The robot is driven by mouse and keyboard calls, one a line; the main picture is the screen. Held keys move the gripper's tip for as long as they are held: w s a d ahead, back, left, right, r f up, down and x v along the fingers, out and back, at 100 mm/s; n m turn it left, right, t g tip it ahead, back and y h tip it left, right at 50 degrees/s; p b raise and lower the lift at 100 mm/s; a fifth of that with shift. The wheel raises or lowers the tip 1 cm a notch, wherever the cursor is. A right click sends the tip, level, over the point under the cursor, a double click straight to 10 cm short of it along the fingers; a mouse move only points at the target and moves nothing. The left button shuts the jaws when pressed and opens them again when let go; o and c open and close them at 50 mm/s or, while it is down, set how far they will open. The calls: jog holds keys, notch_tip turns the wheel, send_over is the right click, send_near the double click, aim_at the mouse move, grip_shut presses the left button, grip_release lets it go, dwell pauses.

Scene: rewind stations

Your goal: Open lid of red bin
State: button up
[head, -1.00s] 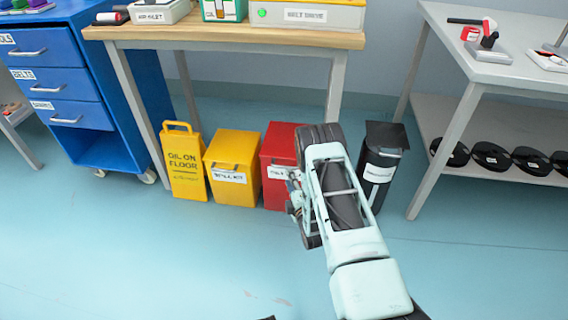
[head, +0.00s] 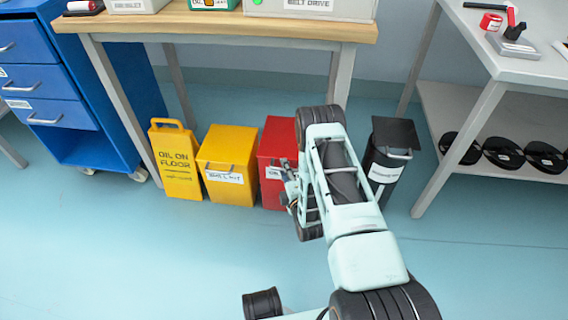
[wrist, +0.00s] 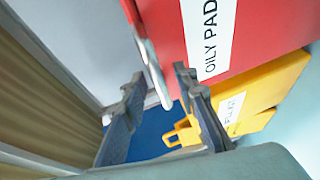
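The red bin (head: 274,140) stands on the floor between a yellow bin and my arm, which hides its right part. Its lid looks closed. In the wrist view its red front (wrist: 190,45) fills the upper right, with a white label reading "OILY PAD". A grey bar handle (wrist: 149,58) runs along its edge. My gripper (wrist: 158,78) is open, with its two fingers apart close to the bin. The handle's lower end shows in the gap between the fingers; I cannot tell whether they touch it. In the head view my gripper (head: 288,182) is at the bin's front.
A yellow bin (head: 228,162) and a yellow "oil on floor" sign (head: 176,160) stand left of the red bin. A black bin (head: 386,165) stands right of my arm. A wooden-topped bench (head: 230,28) overhangs behind. The floor in front is clear.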

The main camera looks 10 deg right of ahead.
jog(key=shift+w, duration=0.1)
jog(key=shift+c, duration=0.3)
grip_shut()
